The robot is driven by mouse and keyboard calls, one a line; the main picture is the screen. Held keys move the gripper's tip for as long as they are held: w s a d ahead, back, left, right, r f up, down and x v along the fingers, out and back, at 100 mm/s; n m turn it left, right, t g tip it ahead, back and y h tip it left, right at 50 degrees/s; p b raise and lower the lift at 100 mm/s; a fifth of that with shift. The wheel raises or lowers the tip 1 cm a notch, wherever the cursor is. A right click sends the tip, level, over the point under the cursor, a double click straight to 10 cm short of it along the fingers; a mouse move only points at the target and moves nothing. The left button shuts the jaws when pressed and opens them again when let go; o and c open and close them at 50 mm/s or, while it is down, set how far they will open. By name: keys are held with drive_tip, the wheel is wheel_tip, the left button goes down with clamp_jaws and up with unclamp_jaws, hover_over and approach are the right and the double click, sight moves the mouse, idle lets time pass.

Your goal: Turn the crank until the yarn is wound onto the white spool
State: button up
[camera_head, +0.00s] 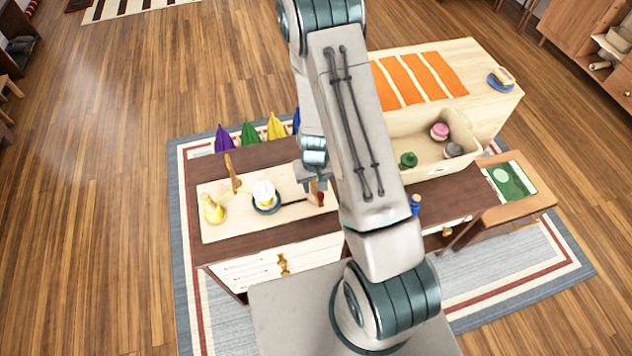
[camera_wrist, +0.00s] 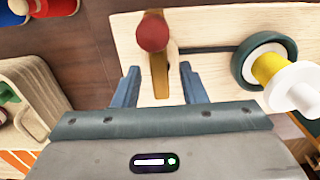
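The white spool (camera_head: 263,188) stands upright on a dark round pulley on a pale wooden board (camera_head: 215,232). It also shows at the right of the wrist view (camera_wrist: 292,88), with yellow yarn (camera_wrist: 268,68) around part of it. A yellow yarn cone (camera_head: 214,209) stands at the board's left, near a wooden post (camera_head: 232,173). The crank (camera_wrist: 160,80) is a wooden arm with a red knob (camera_wrist: 153,32). My gripper (camera_wrist: 159,68) is open, its fingers on either side of the crank arm with visible gaps. In the head view, my arm partly hides the crank.
A dark belt (camera_wrist: 215,47) runs between crank and pulley. A beige bin (camera_head: 400,125) with yarn balls stands to the right of the board. A blue bottle-like item (camera_head: 416,204) is nearby. Coloured cones (camera_head: 249,134) stand behind the bench. The floor at left is clear.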

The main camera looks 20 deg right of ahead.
clamp_jaws()
drive_tip(key=shift+d, duration=0.2)
drive_tip(key=shift+a, duration=0.15)
drive_tip(key=shift+m, duration=0.4)
